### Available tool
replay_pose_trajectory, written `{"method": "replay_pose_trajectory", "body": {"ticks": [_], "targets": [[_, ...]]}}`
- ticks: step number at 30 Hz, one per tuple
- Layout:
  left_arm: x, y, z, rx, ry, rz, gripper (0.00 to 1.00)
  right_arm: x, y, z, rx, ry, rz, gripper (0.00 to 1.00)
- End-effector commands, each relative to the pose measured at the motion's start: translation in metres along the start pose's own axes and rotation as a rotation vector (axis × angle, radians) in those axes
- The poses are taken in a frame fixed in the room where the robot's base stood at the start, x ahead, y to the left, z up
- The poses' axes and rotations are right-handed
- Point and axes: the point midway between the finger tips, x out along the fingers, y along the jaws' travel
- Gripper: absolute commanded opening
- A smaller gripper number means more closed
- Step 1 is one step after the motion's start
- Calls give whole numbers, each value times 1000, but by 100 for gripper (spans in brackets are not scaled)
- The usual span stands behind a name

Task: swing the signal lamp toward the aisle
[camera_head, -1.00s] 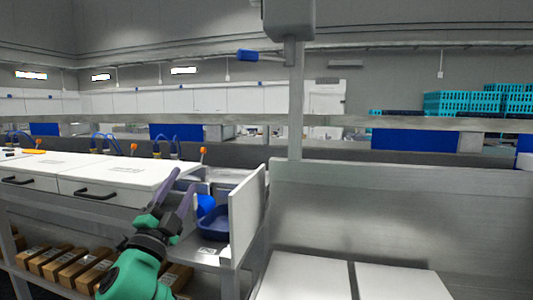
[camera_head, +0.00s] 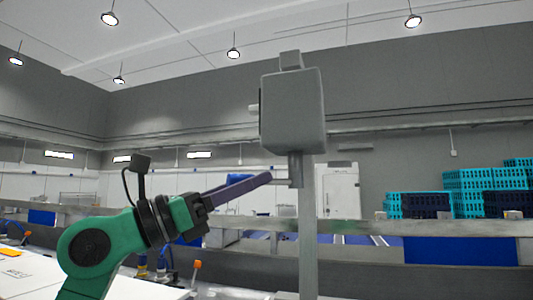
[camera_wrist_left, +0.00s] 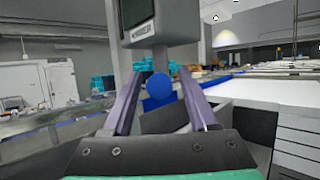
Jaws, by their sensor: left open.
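The signal lamp (camera_head: 293,112) is a grey box on an upright metal post (camera_head: 308,225) in the middle of the head view. In the left wrist view the lamp housing (camera_wrist_left: 178,22) fills the top centre, with a dark panel on its left face. A short bar below the lamp ends in a blue handle (camera_head: 236,179), partly hidden behind my left gripper (camera_head: 268,178). In the left wrist view the handle's round blue end (camera_wrist_left: 158,86) lies between the two open purple fingers, with gaps on both sides. My left gripper is empty. My right gripper is not in view.
Teal crates (camera_head: 475,181) stand on a rack at the right. Shelf rails (camera_head: 440,227) run behind the post. A white worktop (camera_head: 30,275) lies at lower left, below my arm. The space around the lamp housing is clear.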

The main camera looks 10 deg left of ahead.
Motion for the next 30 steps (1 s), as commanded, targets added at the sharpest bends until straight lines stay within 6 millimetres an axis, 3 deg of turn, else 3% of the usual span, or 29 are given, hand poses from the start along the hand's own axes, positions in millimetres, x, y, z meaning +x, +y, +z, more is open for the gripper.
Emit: {"method": "replay_pose_trajectory", "body": {"ticks": [1,6,14,16,19,30], "targets": [[14,-1,7,-2,-1,-3,59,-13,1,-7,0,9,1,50],[35,0,3,-1,-1,-1,59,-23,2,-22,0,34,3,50],[38,0,-1,0,-1,0,59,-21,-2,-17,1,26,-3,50],[38,0,-1,0,-1,0,40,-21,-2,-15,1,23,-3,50],[38,0,-1,0,-1,0,2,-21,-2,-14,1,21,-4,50],[37,0,0,-1,-1,0,0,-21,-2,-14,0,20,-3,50]]}}
